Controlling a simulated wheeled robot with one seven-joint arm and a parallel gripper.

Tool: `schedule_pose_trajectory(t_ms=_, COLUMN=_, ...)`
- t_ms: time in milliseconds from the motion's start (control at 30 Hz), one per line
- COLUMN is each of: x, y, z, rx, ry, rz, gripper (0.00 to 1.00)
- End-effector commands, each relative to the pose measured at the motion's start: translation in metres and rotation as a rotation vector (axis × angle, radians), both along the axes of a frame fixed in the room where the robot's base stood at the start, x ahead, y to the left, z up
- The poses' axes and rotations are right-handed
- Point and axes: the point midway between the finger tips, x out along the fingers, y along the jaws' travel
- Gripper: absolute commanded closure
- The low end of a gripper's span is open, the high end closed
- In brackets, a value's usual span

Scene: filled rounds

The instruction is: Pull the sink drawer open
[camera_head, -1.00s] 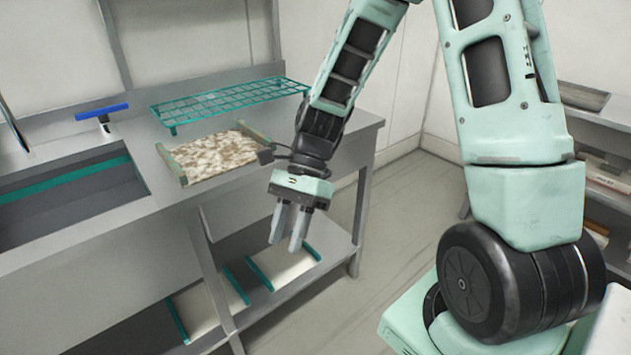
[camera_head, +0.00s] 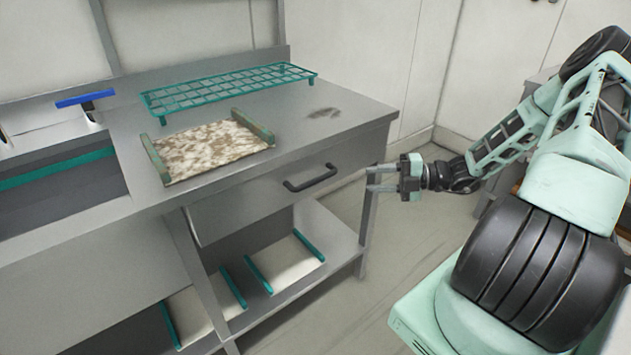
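The sink drawer (camera_head: 262,198) is a grey metal front under the right part of the counter. It looks shut, flush with the frame. Its dark bar handle (camera_head: 311,178) sits right of the front's middle. My gripper (camera_head: 368,179) is to the right of the handle, near the counter's right front corner. Its two grey fingers point left toward the handle, apart from each other with a gap between them. The gripper is open and empty, and it appears clear of the handle.
On the counter (camera_head: 345,95) are a teal rack (camera_head: 230,88) and a speckled tray (camera_head: 207,148). The sink basin (camera_head: 60,190) with a blue-handled tap (camera_head: 85,98) is at left. Trays (camera_head: 285,262) lie on the lower shelf. Floor is free in front of the right leg.

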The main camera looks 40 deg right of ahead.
Motion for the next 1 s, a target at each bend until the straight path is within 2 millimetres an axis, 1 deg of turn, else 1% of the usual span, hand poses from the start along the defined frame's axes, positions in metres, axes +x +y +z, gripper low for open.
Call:
schedule_pose_trajectory(t_ms=500, x=0.069, y=0.079, z=-0.014, rx=0.001, ry=-0.001, rz=0.006, gripper=0.64)
schedule_pose_trajectory(t_ms=600, x=0.082, y=0.092, z=-0.017, rx=-0.002, ry=-0.001, rz=0.005, gripper=0.64)
schedule_pose_trajectory(t_ms=800, x=0.100, y=0.111, z=-0.021, rx=-0.004, ry=-0.001, rz=0.005, gripper=0.64)
schedule_pose_trajectory(t_ms=1000, x=0.107, y=0.118, z=-0.022, rx=-0.005, ry=-0.002, rz=0.003, gripper=0.64)
